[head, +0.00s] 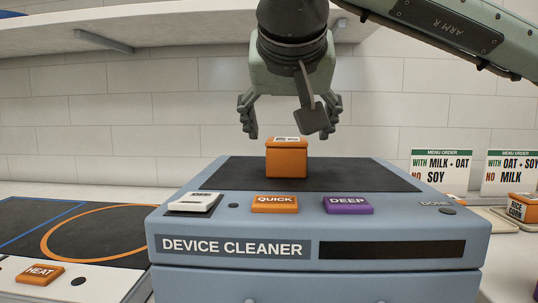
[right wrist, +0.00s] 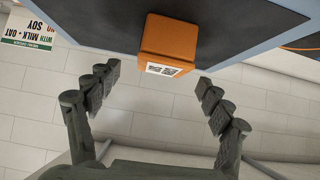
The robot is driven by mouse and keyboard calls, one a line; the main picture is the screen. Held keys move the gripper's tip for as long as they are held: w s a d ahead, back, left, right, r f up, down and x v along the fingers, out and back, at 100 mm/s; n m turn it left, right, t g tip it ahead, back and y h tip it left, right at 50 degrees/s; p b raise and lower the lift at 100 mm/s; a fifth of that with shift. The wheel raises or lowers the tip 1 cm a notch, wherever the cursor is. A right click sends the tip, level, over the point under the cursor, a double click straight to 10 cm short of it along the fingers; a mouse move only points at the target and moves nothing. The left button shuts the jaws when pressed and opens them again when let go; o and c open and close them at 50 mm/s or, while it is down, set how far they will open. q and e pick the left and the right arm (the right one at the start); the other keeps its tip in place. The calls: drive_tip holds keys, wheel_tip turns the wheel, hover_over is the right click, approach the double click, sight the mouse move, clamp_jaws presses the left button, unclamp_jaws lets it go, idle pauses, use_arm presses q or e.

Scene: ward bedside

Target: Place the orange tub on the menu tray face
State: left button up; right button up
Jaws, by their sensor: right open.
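An orange tub (head: 286,160) with a small printed label on top stands on the dark top pad of the device cleaner. It also shows in the right wrist view (right wrist: 168,38), just beyond the fingertips and between their lines. My right gripper (head: 288,130) is open and empty, pointing down over the tub, its fingers spread to either side above it. In the right wrist view the open fingers (right wrist: 158,78) are apart from the tub. A pale tray (head: 487,214) shows in part at the right, near the menu order cards. My left gripper is not in view.
The blue device cleaner (head: 400,275) has a QUICK button (head: 275,204) and a DEEP button (head: 348,205) in front. Menu cards (head: 439,170) and a rice corn box (head: 522,207) stand at right. A HEAT plate (head: 100,258) lies left. A shelf (head: 130,22) hangs above.

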sight(287, 150)
drive_tip(key=p+x, duration=0.1)
drive_tip(key=x, duration=0.6)
drive_tip(key=shift+f, duration=0.3)
drive_tip(key=c, duration=1.4)
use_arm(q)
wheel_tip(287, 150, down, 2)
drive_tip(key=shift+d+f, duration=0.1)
use_arm(e)
drive_tip(key=shift+c, duration=0.2)
drive_tip(key=shift+r, duration=0.15)
